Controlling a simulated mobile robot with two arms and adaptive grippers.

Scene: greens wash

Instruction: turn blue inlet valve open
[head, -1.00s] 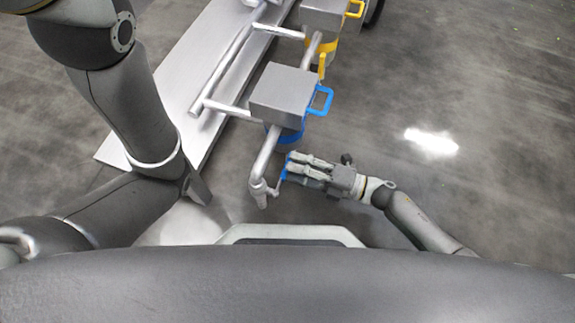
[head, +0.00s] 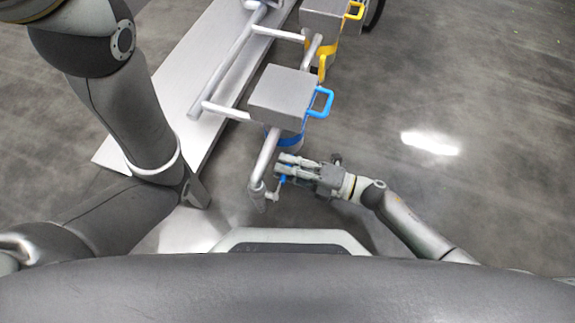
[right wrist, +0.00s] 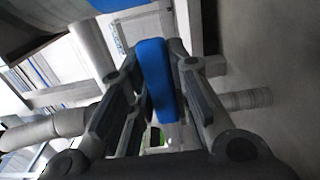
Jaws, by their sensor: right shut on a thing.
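The blue inlet valve's lever handle shows as a small blue piece (head: 283,180) at the lower end of a grey pipe (head: 266,155), below a grey box with a blue handle. My right gripper (head: 281,170) is at this lever, coming from the right. In the right wrist view the blue lever (right wrist: 157,75) stands between the two fingers, and the gripper (right wrist: 158,90) is shut on it. In the head view the fingers hide most of the lever. My left arm is at the left; its gripper does not show.
The grey box (head: 283,92) with a blue handle (head: 321,102) stands just above the pipe. A similar box with a yellow handle (head: 354,10) is farther back. A pale metal panel (head: 140,140) lies left. The floor (head: 470,190) to the right is clear.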

